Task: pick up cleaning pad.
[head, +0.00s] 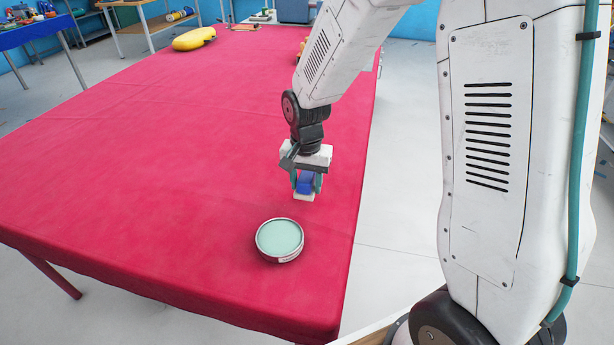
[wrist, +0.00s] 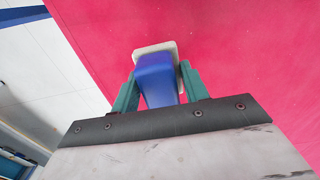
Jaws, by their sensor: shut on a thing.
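The cleaning pad (head: 305,187) has a blue top and a pale base. My gripper (head: 306,183) is shut on its blue part, with a green finger on each side. In the wrist view the pad (wrist: 156,80) sits between the two green fingers of my gripper (wrist: 158,92), its pale edge showing beyond them. In the head view the pad's base is close to the red table (head: 180,170). I cannot tell whether it touches the cloth.
A round tin (head: 279,240) with pale green contents stands just in front of the gripper. A yellow inflatable (head: 194,38) lies at the far left of the table. The table's right edge is close. The left and middle of the cloth are clear.

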